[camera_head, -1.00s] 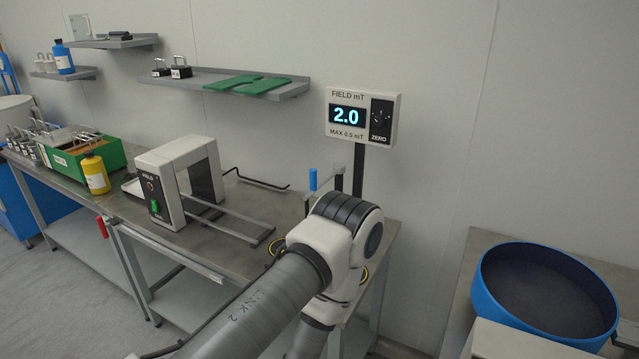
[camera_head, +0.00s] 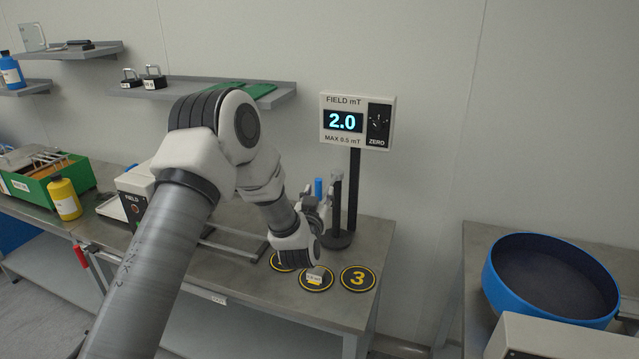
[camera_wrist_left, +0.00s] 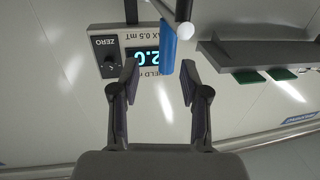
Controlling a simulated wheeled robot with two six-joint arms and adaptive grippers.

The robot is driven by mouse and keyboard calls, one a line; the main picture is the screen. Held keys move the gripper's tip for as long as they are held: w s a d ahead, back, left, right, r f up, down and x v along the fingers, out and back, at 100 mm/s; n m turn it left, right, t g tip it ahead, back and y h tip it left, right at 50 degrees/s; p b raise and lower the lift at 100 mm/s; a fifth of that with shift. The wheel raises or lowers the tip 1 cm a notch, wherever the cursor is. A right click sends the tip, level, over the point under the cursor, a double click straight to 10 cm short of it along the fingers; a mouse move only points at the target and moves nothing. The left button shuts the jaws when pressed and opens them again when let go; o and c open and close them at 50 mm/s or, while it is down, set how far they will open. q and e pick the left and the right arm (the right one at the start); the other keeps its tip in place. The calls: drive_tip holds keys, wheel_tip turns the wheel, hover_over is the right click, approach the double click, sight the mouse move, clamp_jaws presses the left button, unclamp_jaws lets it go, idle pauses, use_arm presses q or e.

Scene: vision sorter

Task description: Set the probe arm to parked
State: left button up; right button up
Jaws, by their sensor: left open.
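The blue handle (camera_head: 318,187), which appears to belong to the probe arm, stands beside a dark upright post (camera_head: 337,208) at the back of the bench. In the left wrist view, which looks upside down, the blue handle (camera_wrist_left: 168,48) hangs just ahead of the open fingers, near a white round end (camera_wrist_left: 184,31). My left gripper (camera_head: 317,208) is small in the head view and partly hidden by its own wrist, close to the handle. In the wrist view it (camera_wrist_left: 159,68) is open with nothing between its fingers. My right gripper is out of view.
A field meter (camera_head: 357,122) reads 2.0, marked MAX 0.5 mT, on a black pole. Round bench marks, one numbered 3 (camera_head: 358,278), lie in front, with a small block (camera_head: 318,276). A blue round basin (camera_head: 550,310) is at right, shelves behind.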

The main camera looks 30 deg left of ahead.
sight(317, 188)
use_arm(q)
drive_tip(key=w+a+p, duration=0.1)
drive_tip(key=w+a, duration=0.2)
drive_tip(key=shift+w+f, duration=0.1)
drive_tip(key=shift+w, duration=0.2)
drive_tip(key=shift+w+d, duration=0.1)
drive_tip(key=shift+d, duration=0.25)
clamp_jaws()
drive_tip(key=shift+a, duration=0.15)
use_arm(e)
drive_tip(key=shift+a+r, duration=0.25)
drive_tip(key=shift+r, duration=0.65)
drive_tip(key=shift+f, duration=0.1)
